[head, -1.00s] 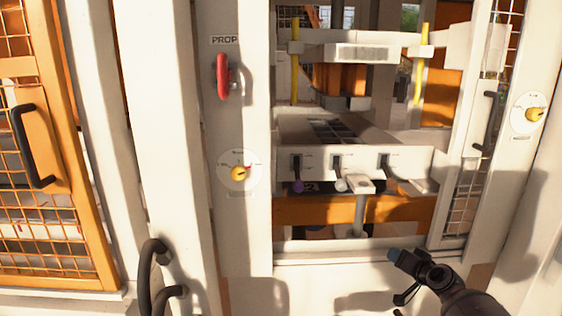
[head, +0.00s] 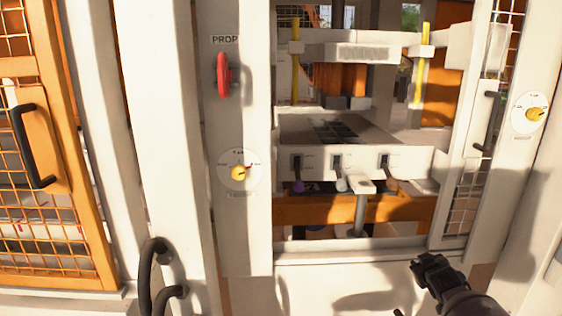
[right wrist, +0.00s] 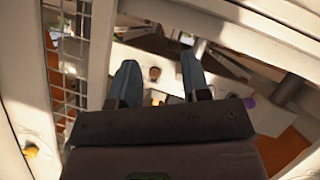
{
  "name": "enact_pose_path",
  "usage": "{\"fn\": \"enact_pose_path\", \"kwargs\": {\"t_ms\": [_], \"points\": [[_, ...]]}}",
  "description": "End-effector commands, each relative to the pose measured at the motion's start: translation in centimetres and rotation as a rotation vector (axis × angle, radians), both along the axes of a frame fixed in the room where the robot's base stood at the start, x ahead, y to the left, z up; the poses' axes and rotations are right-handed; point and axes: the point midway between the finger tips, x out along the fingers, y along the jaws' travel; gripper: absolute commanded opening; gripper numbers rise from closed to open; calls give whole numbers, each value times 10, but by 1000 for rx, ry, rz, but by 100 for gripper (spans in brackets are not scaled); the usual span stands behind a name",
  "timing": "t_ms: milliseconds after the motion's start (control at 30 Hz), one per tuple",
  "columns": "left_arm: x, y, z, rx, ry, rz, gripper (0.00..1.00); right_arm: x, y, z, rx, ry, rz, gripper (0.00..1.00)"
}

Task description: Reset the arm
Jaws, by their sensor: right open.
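My right gripper (head: 428,262) is at the lower right of the head view, in front of the press opening and below its sill. In the right wrist view its two blue-grey fingers (right wrist: 158,85) are spread apart with nothing between them. The press (head: 355,165) stands behind, with a row of levers with coloured knobs on its white front panel (head: 318,162). My left gripper is not in the head view.
A red handle (head: 223,76) under the PROP label and a yellow-knobbed dial (head: 239,172) are on the white post. Another dial (head: 532,114) is at right. An orange mesh door (head: 60,180) with a black handle is at left. White frame posts flank the opening.

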Motion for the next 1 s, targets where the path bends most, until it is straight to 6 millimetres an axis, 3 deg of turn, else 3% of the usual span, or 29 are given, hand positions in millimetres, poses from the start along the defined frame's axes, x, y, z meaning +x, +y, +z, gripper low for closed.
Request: {"fn": "enact_pose_path", "kwargs": {"t_ms": [33,233,367,500,700,1000], "points": [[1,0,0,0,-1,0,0,-14,5,-20,7,20,9,43],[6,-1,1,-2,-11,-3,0,-56,20,-58,20,49,36,43],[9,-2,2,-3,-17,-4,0,-93,32,-87,36,76,57,43],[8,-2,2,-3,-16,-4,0,-148,48,-120,62,110,80,43],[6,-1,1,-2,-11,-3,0,-234,74,-154,112,155,105,43],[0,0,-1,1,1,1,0,-363,107,-170,201,209,106,43]]}}
